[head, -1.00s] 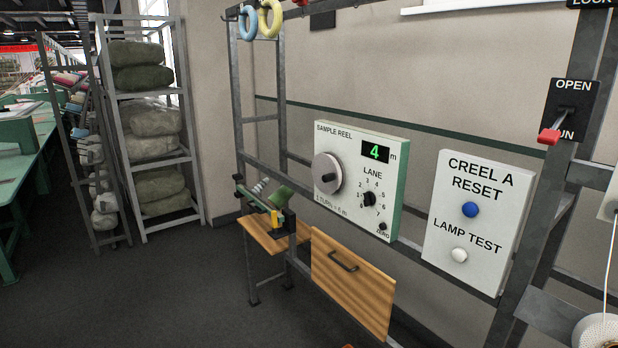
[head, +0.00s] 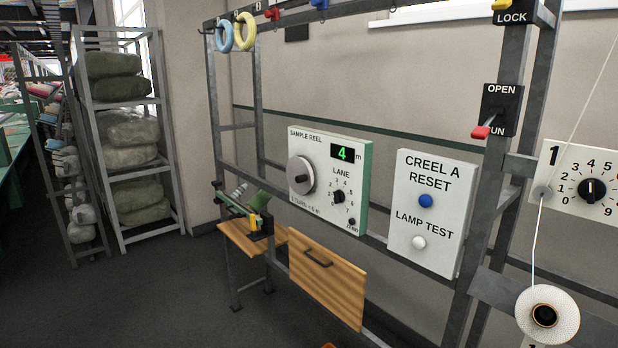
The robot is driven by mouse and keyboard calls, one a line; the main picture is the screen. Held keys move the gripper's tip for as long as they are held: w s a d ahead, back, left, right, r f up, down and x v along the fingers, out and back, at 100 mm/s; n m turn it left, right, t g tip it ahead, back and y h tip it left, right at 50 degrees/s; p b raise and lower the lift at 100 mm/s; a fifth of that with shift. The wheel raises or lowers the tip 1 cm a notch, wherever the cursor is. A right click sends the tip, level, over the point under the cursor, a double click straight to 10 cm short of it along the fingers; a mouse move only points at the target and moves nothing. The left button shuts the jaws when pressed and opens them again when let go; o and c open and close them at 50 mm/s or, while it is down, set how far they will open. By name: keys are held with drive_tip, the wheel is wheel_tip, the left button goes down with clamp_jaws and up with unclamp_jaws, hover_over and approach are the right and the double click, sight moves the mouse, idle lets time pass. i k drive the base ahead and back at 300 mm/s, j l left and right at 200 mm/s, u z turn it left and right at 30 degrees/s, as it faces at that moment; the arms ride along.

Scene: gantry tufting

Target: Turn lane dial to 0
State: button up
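The lane dial (head: 339,197) is a small black knob under the word LANE on the white sample reel panel (head: 318,150). Small numbers ring it, and its pointer is too small to read with certainty. Above it a green display (head: 343,154) shows 4 m. A grey round crank disc (head: 300,175) with a dark handle is to its left, and a small ZERO knob (head: 351,221) is below right. My gripper is not in view.
A white box (head: 432,212) with blue and white buttons is right of the panel. Further right are a red-tipped lever (head: 481,132), another numbered dial (head: 592,190) and a yarn cone (head: 547,314). A wooden drawer front (head: 327,280) juts below. The floor (head: 165,290) at left is clear.

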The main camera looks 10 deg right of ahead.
sight(339, 196)
drive_tip(key=i+j+z, duration=0.1)
drive_tip(key=i+j, duration=0.2)
drive_tip(key=i+j+z, duration=0.1)
drive_tip(key=i+j, duration=0.15)
drive_tip(key=j, duration=0.15)
drive_tip(key=i+j+z, duration=0.1)
drive_tip(key=i+j, duration=0.15)
drive_tip(key=i+j+z, duration=0.1)
drive_tip(key=i+j, duration=0.15)
drive_tip(key=j, duration=0.25)
drive_tip(key=i+j+z, duration=0.1)
drive_tip(key=j, duration=0.35)
drive_tip(key=i+j+z, duration=0.1)
drive_tip(key=i+j, duration=0.25)
drive_tip(key=i+j+z, duration=0.1)
drive_tip(key=j, duration=0.45)
drive_tip(key=i+j+z, duration=0.1)
drive_tip(key=i+j, duration=0.15)
drive_tip(key=j, duration=0.2)
